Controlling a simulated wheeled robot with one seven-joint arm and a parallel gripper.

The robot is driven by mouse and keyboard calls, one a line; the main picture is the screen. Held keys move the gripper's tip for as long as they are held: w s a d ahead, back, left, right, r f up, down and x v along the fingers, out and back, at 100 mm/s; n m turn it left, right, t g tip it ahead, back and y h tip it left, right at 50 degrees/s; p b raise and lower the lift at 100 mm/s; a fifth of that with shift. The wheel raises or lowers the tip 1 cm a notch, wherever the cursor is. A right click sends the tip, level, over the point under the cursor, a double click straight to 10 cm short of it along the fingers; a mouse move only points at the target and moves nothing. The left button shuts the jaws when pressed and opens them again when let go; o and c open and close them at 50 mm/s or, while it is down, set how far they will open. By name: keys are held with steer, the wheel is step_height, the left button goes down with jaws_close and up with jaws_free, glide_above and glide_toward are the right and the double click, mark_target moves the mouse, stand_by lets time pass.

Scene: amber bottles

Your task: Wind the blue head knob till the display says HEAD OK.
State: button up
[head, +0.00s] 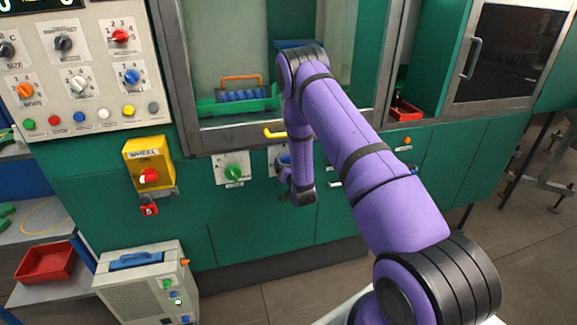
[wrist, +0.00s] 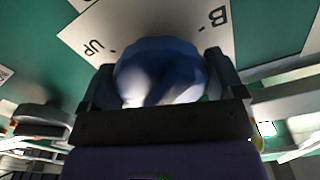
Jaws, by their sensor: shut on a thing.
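The blue head knob (wrist: 160,72) fills the middle of the wrist view, in front of a white plate (wrist: 130,25) marked "UP" and "B". My gripper (wrist: 162,80) is shut on it, with one dark finger on each side. In the head view the knob (head: 284,160) shows only as a bit of blue on the green cabinet front, mostly hidden by my purple arm and gripper (head: 287,163). The display (head: 40,4) is at the top left of the head view, cut off by the frame edge.
A green knob (head: 233,173) on a white plate sits left of the blue knob. A yellow handle (head: 275,134) sticks out just above. A yellow WHEEL box (head: 150,165) with a red knob is further left. A grey machine (head: 148,285) stands on the floor at lower left.

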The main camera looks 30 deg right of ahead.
steer(key=o, duration=0.7)
steer(key=v, duration=1.1)
